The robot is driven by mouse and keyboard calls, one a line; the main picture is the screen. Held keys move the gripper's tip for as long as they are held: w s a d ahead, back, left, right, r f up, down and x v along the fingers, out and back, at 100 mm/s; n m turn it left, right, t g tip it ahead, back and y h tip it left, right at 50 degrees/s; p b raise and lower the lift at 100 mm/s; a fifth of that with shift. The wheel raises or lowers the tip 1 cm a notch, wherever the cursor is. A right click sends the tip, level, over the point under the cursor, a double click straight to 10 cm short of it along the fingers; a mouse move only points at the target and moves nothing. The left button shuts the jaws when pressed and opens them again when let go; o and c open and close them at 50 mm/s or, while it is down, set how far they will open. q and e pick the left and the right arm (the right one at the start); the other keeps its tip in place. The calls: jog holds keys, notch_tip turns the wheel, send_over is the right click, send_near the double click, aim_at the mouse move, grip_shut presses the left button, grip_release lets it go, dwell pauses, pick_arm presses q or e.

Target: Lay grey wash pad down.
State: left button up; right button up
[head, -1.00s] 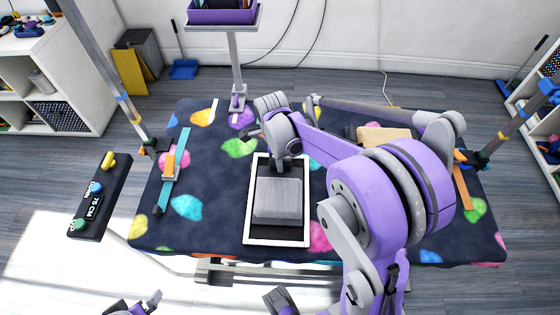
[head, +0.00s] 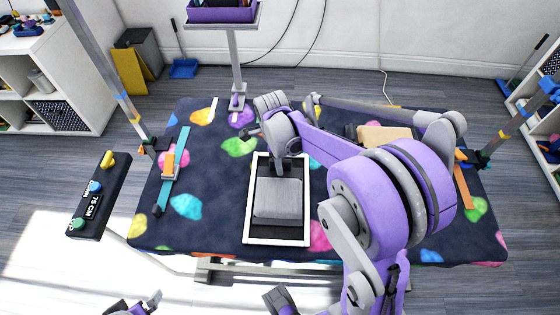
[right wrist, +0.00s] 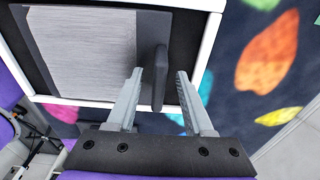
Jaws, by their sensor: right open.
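The grey wash pad (head: 278,199) lies flat on a dark, white-framed tray (head: 249,231) on the table. In the right wrist view the pad (right wrist: 85,50) has a dark upright grip (right wrist: 158,78) along one edge. My right gripper (head: 285,168) is at the pad's far edge. In the right wrist view its two fingers (right wrist: 159,90) are apart, one on each side of the grip, with a gap visible on both sides. My left gripper (head: 140,304) is at the bottom edge, partly cut off, away from the pad; its opening is unclear.
The table has a dark cloth with bright patches (head: 186,206). A teal and orange strap (head: 171,172) lies left of the tray; a tan block (head: 384,136) is behind my right arm. A control bar with coloured knobs (head: 98,196) is off the table's left side.

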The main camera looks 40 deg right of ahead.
pick_arm(q)
jog(key=shift+w+r+p, duration=0.1)
jog(key=shift+r+p, duration=0.45)
jog(key=shift+r, duration=0.1)
pick_arm(e)
jog(key=r, duration=1)
jog(key=shift+w+a+r, duration=0.25)
jog(key=shift+w+a, duration=0.05)
jog(key=shift+a, duration=0.05)
pick_arm(q)
notch_tip(320, 180, up, 6)
jog(key=w+p, duration=0.1)
jog(key=p, duration=0.4)
jog(key=shift+w, duration=0.2)
pick_arm(e)
jog(key=s+a+n+t, duration=0.3)
jog(key=s+a+n, duration=0.3)
jog(key=n, duration=0.7)
jog(key=s+a+r+n+t, duration=0.1)
jog(key=s+a+n+t, duration=0.2)
jog(key=n, duration=1)
jog(key=s+a, duration=0.3)
jog(key=s, duration=0.1)
jog(key=shift+a+y, duration=0.25)
jog(key=shift+y, duration=0.15)
pick_arm(q)
jog(key=shift+c, duration=0.3)
